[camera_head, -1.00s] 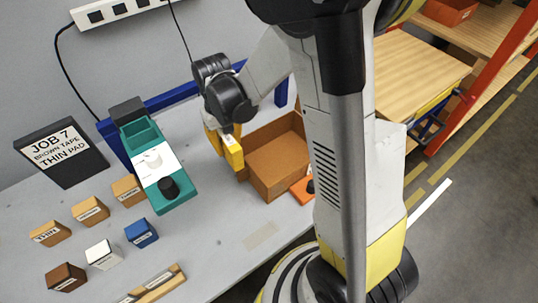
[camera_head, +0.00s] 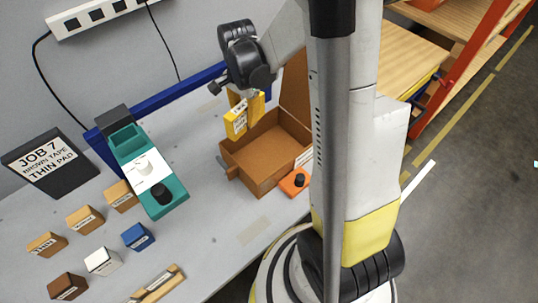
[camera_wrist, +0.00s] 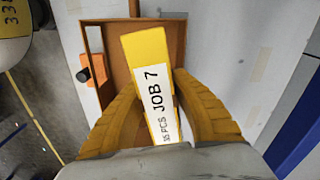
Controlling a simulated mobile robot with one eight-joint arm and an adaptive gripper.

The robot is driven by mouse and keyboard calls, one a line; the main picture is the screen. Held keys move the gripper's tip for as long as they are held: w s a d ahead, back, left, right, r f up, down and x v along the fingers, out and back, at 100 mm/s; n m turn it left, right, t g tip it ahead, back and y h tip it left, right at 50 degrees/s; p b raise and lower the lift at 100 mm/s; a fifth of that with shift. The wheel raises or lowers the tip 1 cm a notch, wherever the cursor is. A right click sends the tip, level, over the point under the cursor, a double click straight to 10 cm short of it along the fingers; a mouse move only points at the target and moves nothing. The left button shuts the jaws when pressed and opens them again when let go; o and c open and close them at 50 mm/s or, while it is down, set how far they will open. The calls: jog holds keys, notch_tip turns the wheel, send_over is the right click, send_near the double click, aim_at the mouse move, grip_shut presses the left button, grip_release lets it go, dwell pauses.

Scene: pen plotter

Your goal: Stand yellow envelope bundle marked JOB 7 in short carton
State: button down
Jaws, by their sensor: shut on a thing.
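In the head view the bundle (camera_head: 236,122) hangs from my gripper (camera_head: 246,101) at the carton's left rear side. The short brown carton (camera_head: 262,152) stands open on the grey table. In the wrist view the carton (camera_wrist: 95,40) lies below the bundle, which overlaps its opening. The bundle's height above the carton is hard to tell.
An orange block with a black knob (camera_head: 294,182) sits at the carton's front right. A teal tape dispenser (camera_head: 150,170) and a black sign reading JOB 7, BROWN TAPE, THIN PAD (camera_head: 50,158) stand left. Several small labelled blocks lie front left. Bare table lies between.

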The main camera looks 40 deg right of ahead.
jog(key=shift+s+d+r+m, duration=0.2)
jog(key=shift+d+r+m, duration=0.05)
jog(key=shift+d+m, duration=0.3)
jog(key=shift+s+d+r+m, duration=0.15)
jog(key=shift+d+r+m, duration=0.2)
jog(key=shift+m, duration=0.3)
jog(key=b, duration=0.7)
send_over(254, 154)
notch_tip(254, 154, down, 13)
jog(key=shift+f, duration=0.2)
jog(key=shift+s+f+b, duration=0.1)
jog(key=shift+f+b, duration=0.5)
jog(key=shift+f, duration=1.4)
jog(key=shift+f, duration=0.1)
jog(key=shift+f, duration=0.15)
jog(key=c, duration=1.5)
grip_release()
